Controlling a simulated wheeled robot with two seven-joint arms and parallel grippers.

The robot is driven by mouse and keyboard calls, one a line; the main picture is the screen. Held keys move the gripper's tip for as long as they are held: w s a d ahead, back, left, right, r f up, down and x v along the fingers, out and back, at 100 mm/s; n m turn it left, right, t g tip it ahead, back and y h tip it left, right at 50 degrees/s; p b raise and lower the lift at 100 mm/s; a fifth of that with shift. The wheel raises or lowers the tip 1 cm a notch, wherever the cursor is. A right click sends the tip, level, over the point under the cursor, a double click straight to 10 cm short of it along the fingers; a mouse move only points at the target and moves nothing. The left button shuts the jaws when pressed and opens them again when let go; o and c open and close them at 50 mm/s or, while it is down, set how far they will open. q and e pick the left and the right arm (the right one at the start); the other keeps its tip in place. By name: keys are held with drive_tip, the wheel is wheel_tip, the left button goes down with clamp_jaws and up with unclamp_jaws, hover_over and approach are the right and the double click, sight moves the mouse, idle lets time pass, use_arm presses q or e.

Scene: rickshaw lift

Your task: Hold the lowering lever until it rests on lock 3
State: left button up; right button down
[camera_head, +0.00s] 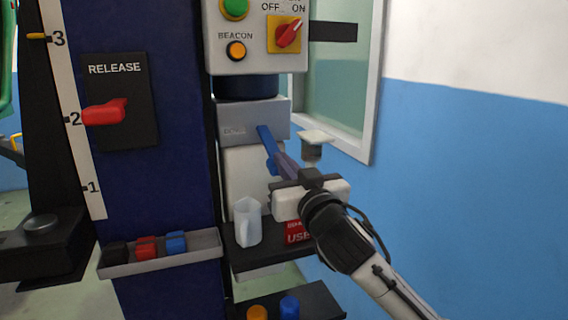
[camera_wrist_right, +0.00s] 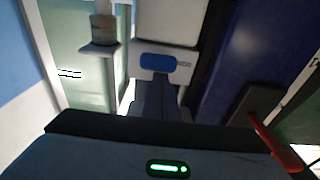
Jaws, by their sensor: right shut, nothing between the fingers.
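The blue lever (camera_head: 265,136) sticks out from the grey power unit block. It also shows in the right wrist view (camera_wrist_right: 158,62), straight ahead of the fingers. My right gripper (camera_head: 281,160) is shut with nothing between its fingers (camera_wrist_right: 160,92). Its tips lie at the lever; whether they touch it I cannot tell. The red release lever (camera_head: 104,112) sits on its black plate on the blue column. The white height scale (camera_head: 75,120) is marked 1, 2 and 3, with a small yellow marker (camera_head: 37,36) beside 3. My left gripper is not in view.
A control box (camera_head: 255,62) with a red switch hangs above the lever. A tray (camera_head: 160,255) with small coloured blocks and a shelf with a white jug (camera_head: 247,222) lie below. A black lift arm (camera_head: 40,245) is at lower left. A window frame (camera_head: 350,140) stands behind my arm.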

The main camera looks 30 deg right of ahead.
drive_tip(key=shift+f, duration=0.15)
drive_tip(key=s+a+r+p, duration=0.1)
drive_tip(key=s+r+p, duration=0.2)
drive_tip(key=s, duration=0.8)
drive_tip(key=shift+a+p, duration=0.4)
drive_tip(key=shift+p, duration=0.15)
drive_tip(key=shift+s, duration=0.1)
